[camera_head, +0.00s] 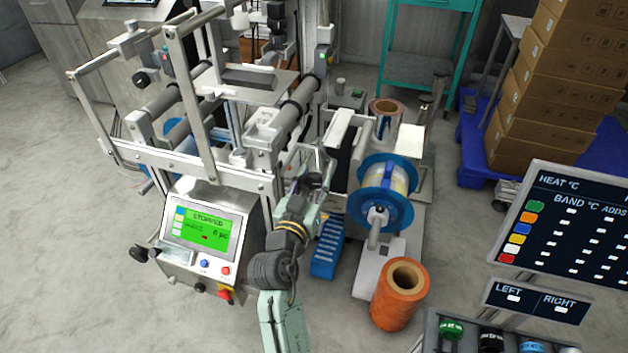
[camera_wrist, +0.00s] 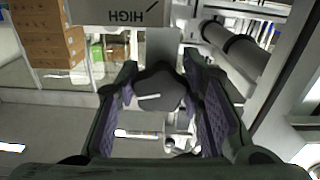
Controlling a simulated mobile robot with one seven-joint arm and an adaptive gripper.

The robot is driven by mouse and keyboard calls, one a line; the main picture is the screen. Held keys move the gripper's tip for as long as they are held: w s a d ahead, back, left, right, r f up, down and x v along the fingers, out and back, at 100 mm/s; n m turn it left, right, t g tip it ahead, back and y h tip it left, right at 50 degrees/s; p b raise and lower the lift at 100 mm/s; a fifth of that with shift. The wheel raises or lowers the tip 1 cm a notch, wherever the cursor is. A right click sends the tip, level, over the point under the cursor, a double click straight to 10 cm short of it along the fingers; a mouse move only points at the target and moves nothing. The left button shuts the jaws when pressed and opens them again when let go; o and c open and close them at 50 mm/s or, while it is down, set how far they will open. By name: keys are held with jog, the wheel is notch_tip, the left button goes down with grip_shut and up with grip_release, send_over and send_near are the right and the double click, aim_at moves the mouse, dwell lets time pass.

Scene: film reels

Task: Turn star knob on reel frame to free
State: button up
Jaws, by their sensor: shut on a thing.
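The dark star knob (camera_wrist: 160,88) shows in the wrist view, with a short pale line across its face. My gripper (camera_wrist: 160,78) has one finger on each side of it, and the purple pads close on its sides. In the head view my gripper (camera_head: 312,172) is at the right side of the reel frame (camera_head: 262,185), and the knob is hidden there. A plate reading HIGH (camera_wrist: 118,14), upside down with a tick-like mark, lies just beyond the knob in the wrist view.
A blue-flanged reel (camera_head: 408,207) stands close right of my gripper. An orange roll (camera_head: 397,297) and a blue slotted block (camera_head: 327,247) are near my arm. The control screen (camera_head: 203,234) reads STOPPED. Stacked boxes (camera_head: 560,80) stand at back right. Floor at left is clear.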

aim_at(314, 173)
jog(key=o, duration=1.2)
notch_tip(314, 173, up, 10)
jog(key=shift+r, duration=0.1)
